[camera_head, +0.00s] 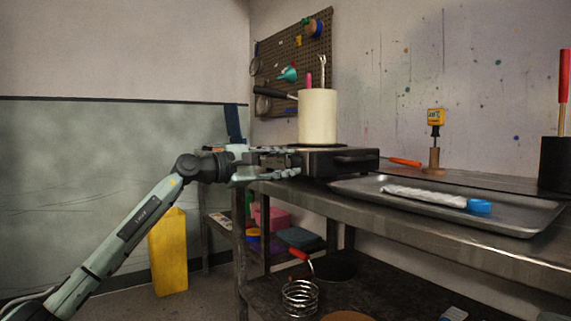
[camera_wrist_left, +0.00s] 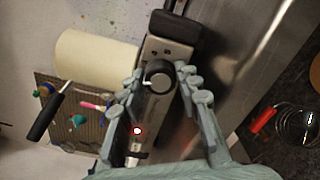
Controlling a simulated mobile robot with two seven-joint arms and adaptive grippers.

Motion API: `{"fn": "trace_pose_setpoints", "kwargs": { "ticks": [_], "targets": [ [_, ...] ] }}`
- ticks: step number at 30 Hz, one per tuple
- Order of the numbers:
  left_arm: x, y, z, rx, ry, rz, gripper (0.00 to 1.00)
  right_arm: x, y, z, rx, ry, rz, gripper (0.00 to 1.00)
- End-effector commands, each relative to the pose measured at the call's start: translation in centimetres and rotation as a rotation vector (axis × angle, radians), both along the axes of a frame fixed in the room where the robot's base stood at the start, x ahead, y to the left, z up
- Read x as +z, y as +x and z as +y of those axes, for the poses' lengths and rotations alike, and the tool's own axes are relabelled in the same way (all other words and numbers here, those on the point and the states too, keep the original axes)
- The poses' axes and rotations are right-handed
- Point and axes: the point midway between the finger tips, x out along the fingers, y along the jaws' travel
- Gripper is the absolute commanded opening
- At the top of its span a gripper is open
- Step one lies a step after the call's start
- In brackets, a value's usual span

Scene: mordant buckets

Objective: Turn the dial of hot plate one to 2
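The hot plate (camera_head: 345,162) is a dark low box on the metal bench, with a cream pot (camera_head: 317,117) on top. The dial's setting is not readable. My left gripper (camera_head: 287,164) is at the panel's left part. In the left wrist view its fingers (camera_wrist_left: 161,77) are open, one on each side of the dial; whether they touch it I cannot tell. My right gripper is not in view.
A grey tray (camera_head: 530,218) with a blue-capped white item lies right of the hot plate. A yellow-topped stand (camera_head: 435,130) is behind it. A yellow container (camera_head: 168,254) stands on the floor. The floor before the bench looks clear.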

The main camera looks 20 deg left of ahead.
Motion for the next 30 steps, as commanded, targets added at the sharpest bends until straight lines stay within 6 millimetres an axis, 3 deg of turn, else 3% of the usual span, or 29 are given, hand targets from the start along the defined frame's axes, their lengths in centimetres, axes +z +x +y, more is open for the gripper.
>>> {"fn": "trace_pose_setpoints", "kwargs": {
  "ticks": [4,16,30],
  "targets": [
    [0.0,0.0,0.0,0.0,0.0,0.0,0.52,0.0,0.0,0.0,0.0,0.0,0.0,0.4],
    [-0.1,-0.7,0.7,0.002,0.001,0.001,0.52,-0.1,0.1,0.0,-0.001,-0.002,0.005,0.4],
    [-0.1,-7.9,6.2,0.003,0.003,0.002,0.52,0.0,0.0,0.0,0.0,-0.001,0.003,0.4]
  ]
}}
